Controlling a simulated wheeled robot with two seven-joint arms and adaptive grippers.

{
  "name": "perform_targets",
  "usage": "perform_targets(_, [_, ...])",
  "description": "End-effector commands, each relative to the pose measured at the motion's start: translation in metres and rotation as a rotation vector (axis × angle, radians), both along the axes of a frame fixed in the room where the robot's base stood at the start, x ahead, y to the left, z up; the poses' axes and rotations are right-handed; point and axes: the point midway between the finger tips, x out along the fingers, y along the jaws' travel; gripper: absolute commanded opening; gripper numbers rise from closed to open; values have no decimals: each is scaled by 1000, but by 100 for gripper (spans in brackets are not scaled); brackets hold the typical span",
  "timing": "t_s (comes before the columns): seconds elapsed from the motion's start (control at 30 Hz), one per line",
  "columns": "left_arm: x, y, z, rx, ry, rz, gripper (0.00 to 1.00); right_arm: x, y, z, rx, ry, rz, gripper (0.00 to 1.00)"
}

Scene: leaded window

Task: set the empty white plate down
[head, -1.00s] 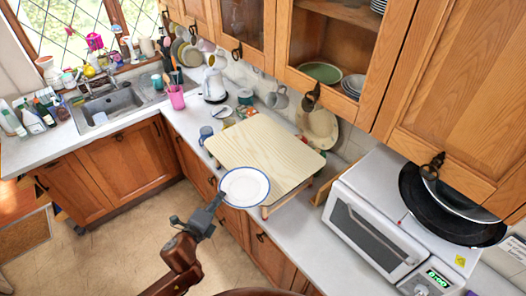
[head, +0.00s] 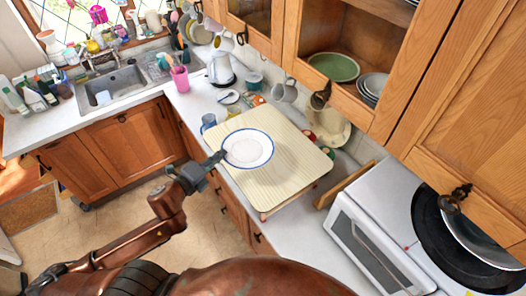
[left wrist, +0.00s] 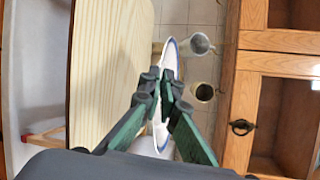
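The white plate (head: 249,148) has a blue rim and nothing on it. My left gripper (head: 218,159) is shut on the plate's near left edge in the head view. The left wrist view shows the plate (left wrist: 169,58) edge-on between the gripper's fingers (left wrist: 167,92). The plate is over the pale wooden board (head: 285,180) in the head view. In the left wrist view it looks held above the board (left wrist: 105,65), roughly level with it. My right gripper is not in view.
A blue mug (head: 208,122) stands by the board's left corner. A white kettle (head: 220,70) and a pink utensil pot (head: 180,78) are farther back. A white microwave (head: 375,240) stands right of the board. Open wall cupboards (head: 350,50) overhang the counter. The board's near right part is clear.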

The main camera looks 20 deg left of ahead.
Motion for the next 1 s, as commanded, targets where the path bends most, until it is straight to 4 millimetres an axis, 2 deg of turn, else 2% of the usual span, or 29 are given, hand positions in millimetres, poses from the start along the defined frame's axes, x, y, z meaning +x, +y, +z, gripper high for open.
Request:
perform_targets(0.07, [12,-12,-1,-6,-8,-2,0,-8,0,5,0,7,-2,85])
perform_targets(0.27, [45,-43,-21,-7,-5,1,0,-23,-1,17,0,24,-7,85])
perform_targets(0.37, [61,-59,-32,-7,-5,0,0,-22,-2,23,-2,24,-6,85])
perform_targets(0.4, [65,-61,-44,-6,-2,4,0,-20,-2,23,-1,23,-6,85])
perform_targets(0.5, [75,-71,-62,-5,-2,4,0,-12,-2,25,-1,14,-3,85])
perform_targets(0.67, [87,-82,-81,-2,-2,2,0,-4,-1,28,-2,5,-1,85])
perform_targets(0.87, [94,-90,-94,-2,-3,0,0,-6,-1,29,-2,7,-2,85])
perform_targets(1.0, [93,-89,-113,-2,0,3,0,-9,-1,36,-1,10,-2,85])
